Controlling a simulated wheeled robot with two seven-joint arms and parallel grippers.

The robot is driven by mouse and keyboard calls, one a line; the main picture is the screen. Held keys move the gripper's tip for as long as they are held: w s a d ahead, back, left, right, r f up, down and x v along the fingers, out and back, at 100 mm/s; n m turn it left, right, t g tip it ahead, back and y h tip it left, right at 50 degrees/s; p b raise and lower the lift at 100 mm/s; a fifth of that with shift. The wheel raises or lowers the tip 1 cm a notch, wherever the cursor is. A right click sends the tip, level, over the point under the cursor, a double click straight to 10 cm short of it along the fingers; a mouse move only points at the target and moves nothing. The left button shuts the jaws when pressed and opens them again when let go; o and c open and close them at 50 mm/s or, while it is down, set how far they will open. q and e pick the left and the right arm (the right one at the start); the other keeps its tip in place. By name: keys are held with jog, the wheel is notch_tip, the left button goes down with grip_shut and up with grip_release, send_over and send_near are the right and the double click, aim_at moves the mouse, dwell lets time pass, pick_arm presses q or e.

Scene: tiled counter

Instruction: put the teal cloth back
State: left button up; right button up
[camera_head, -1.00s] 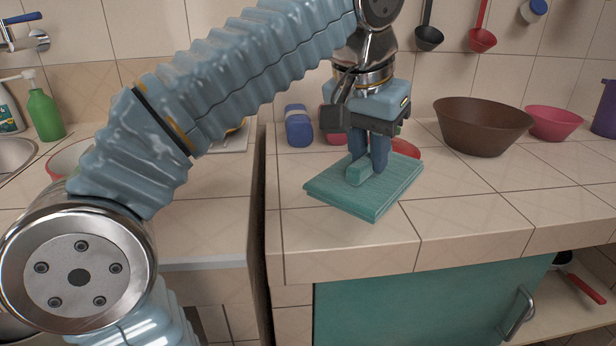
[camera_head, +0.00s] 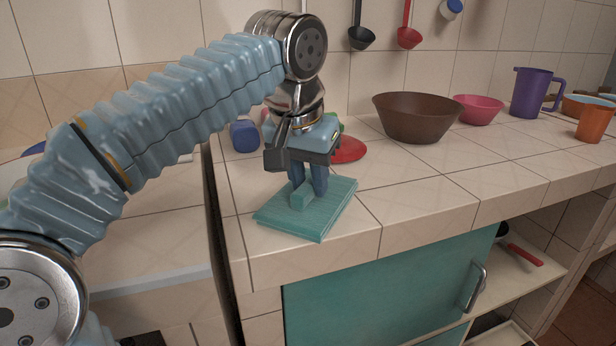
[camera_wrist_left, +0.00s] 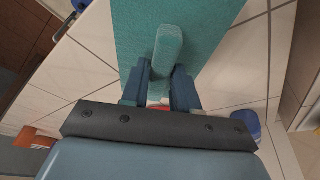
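The teal cloth (camera_head: 335,205) is a flat, thick square with a raised ridge in its middle. It is at the front left of the tiled counter, its near corner close to the front edge. Whether it touches the counter or hovers just above it I cannot tell. In the left wrist view the teal cloth (camera_wrist_left: 215,30) lies beyond the fingertips, and the left gripper (camera_wrist_left: 161,80) has one finger on each side of the ridge. My right gripper is not in view.
A blue container (camera_head: 244,136) and a red round thing (camera_head: 348,150) are behind the gripper. A brown bowl (camera_head: 417,117), a pink bowl (camera_head: 479,109), a purple jug (camera_head: 533,92) and an orange cup (camera_head: 593,123) stand further right. The counter right of the cloth is clear.

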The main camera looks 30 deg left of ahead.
pick_arm(q)
jog(key=shift+o, duration=1.4)
jog(key=shift+r, duration=0.2)
jog(key=p+v, duration=0.2)
jog(key=v, duration=1)
jog(key=shift+d+f, duration=0.1)
